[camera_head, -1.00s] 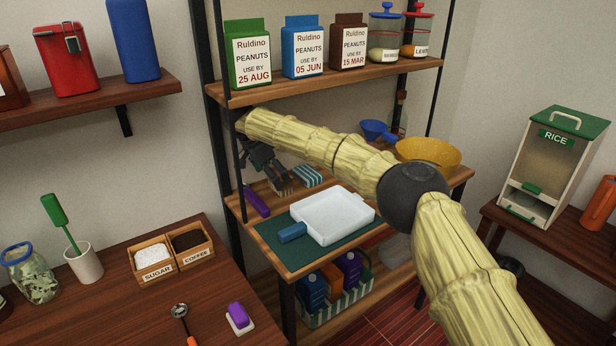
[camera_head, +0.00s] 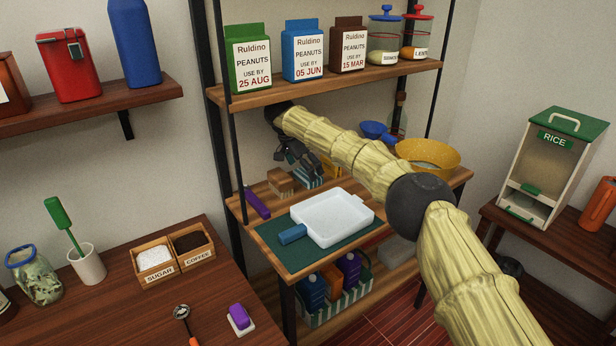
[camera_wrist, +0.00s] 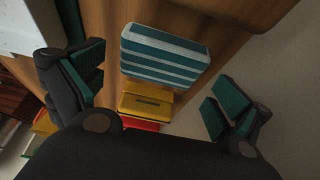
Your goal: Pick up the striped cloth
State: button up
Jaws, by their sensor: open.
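The striped cloth (camera_wrist: 165,57), teal and white, lies on the wooden shelf as a folded block. It is between and slightly beyond my open fingers in the wrist view. In the head view a small striped part of the cloth (camera_head: 308,183) shows below my gripper (camera_head: 300,160); the rest is hidden by the fingers. In the wrist view my gripper (camera_wrist: 155,85) has its fingers wide apart, one on each side, with nothing between them in contact.
A yellow block (camera_wrist: 146,103) and a red one (camera_wrist: 140,125) lie beside the cloth. A brown block (camera_head: 280,182), a purple object (camera_head: 257,202) and a white tray (camera_head: 330,217) share the shelf. An upper shelf (camera_head: 320,82) holds peanut cartons. A yellow bowl (camera_head: 428,153) stands right.

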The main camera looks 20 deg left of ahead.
jog(key=shift+x, duration=1.05)
jog(key=shift+a+f, duration=0.1)
jog(key=shift+a, duration=0.05)
jog(key=c, duration=0.7)
jog(key=shift+r, duration=1.4)
jog(key=shift+t+y, duration=0.3)
